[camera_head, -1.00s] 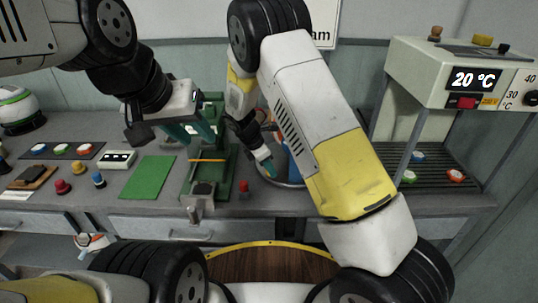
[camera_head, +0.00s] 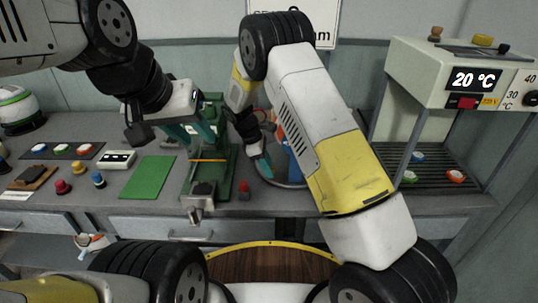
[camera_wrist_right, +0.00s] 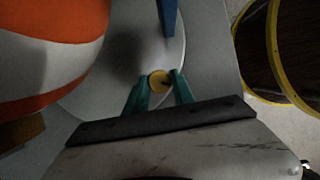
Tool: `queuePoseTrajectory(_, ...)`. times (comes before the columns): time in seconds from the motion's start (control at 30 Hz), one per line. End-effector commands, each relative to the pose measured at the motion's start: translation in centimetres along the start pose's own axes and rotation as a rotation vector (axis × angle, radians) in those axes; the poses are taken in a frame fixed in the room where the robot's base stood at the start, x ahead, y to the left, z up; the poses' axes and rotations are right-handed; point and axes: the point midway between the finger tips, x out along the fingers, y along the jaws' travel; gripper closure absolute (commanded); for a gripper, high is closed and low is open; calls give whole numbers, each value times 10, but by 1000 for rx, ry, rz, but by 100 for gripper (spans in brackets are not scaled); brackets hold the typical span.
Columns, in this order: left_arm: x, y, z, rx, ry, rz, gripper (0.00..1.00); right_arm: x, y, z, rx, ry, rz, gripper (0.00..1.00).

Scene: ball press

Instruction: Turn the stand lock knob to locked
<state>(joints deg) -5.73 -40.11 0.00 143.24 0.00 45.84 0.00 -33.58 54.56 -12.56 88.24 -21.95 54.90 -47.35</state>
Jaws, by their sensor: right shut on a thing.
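The stand's yellow lock knob (camera_wrist_right: 159,81) is small and round, with a dark mark on its right side, and sits at the edge of a pale grey round base (camera_wrist_right: 95,104). The teal fingers of my right gripper (camera_wrist_right: 160,88) are shut on it from both sides in the right wrist view. In the head view my right gripper (camera_head: 264,166) is low beside the stand, and the knob is hidden there. My left gripper (camera_head: 200,130) is at the green press (camera_head: 224,170); whether its jaws are open is unclear.
An orange and white ball (camera_wrist_right: 50,50) is close on the left in the right wrist view, with a blue post (camera_wrist_right: 168,18) ahead. A red-topped knob (camera_head: 244,187) stands between press and stand. A green mat (camera_head: 147,177) and a heater with a 20 °C display (camera_head: 474,79) flank them.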

Motion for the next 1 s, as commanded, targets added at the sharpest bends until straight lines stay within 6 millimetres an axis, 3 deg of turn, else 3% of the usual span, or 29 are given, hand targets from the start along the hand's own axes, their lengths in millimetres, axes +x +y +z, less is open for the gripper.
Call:
queuePoseTrajectory(0.33, 0, 0, 0, 0, 0, 0, 64, -1, 1, 0, 128, 2, -52, 100)
queuePoseTrajectory(0.83, 0, 0, 0, 0, 0, 0, 64, -1, 2, -1, 148, 3, -58, 100)
queuePoseTrajectory(0.87, 0, 0, 0, 0, 0, 0, 64, -1, 2, -1, 148, 3, -58, 68)
queuePoseTrajectory(0.97, 0, 0, 0, 0, 0, 0, 64, -1, 2, -1, 148, 2, -59, 48)
queuePoseTrajectory(1.0, 0, 0, 0, 0, 0, 0, 64, -1, 1, -1, 148, 2, -59, 48)
